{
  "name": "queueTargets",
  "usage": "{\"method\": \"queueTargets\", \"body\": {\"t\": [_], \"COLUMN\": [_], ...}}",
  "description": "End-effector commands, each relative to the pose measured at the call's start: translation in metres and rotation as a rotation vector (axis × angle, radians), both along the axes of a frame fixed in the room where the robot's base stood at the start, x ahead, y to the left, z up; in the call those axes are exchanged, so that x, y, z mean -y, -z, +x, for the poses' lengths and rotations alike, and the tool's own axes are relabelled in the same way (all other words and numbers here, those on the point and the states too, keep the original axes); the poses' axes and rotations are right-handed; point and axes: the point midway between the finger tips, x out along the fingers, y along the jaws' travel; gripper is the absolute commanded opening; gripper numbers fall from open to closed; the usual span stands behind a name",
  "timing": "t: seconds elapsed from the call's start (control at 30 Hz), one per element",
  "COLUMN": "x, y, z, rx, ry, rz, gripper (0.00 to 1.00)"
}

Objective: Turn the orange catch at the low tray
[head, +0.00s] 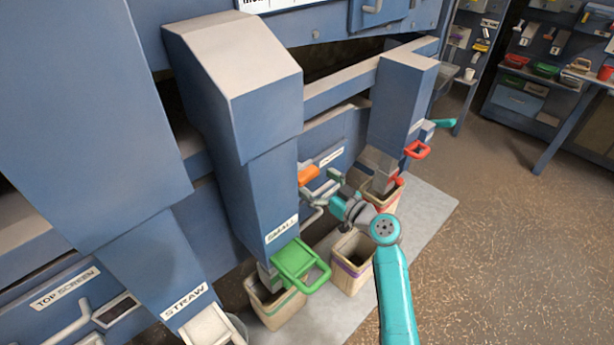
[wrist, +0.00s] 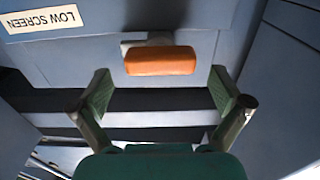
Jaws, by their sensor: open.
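The orange catch (wrist: 160,61) sits on a blue panel in the wrist view, a wide rounded block on a pale mount. It also shows in the head view (head: 308,174), between the blue chutes. My gripper (wrist: 163,90) is open, its two green pads apart, one to each side below the catch in the wrist picture. The catch lies just beyond the fingertips, with nothing between the pads. In the head view my gripper (head: 322,186) is close to the catch and small. A label reading "LOW SCREEN" (wrist: 43,20) is on the panel left of the catch in the wrist view.
The grain chute (head: 265,190) with a green handle (head: 301,264) stands left of my arm. Another blue chute with a red handle (head: 417,149) stands to the right. Open floor (head: 510,240) lies at the right.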

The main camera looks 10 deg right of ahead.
Motion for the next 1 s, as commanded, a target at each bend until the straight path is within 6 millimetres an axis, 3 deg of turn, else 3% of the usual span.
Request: {"method": "queueTargets", "body": {"t": [0.23, 0.63, 0.67, 0.87, 1.0], "x": [-0.019, -0.023, -0.023, -0.023, -0.023], "y": [0.000, 0.000, 0.000, 0.000, 0.000], "z": [0.025, 0.031, 0.031, 0.031, 0.031], "rx": [0.000, 0.000, 0.000, 0.000, -0.001], "ry": [0.000, 0.001, 0.001, 0.001, 0.001], "rz": [0.000, 0.000, 0.000, 0.000, 0.001], "gripper": [1.00, 1.00, 0.97, 0.48, 0.48]}}
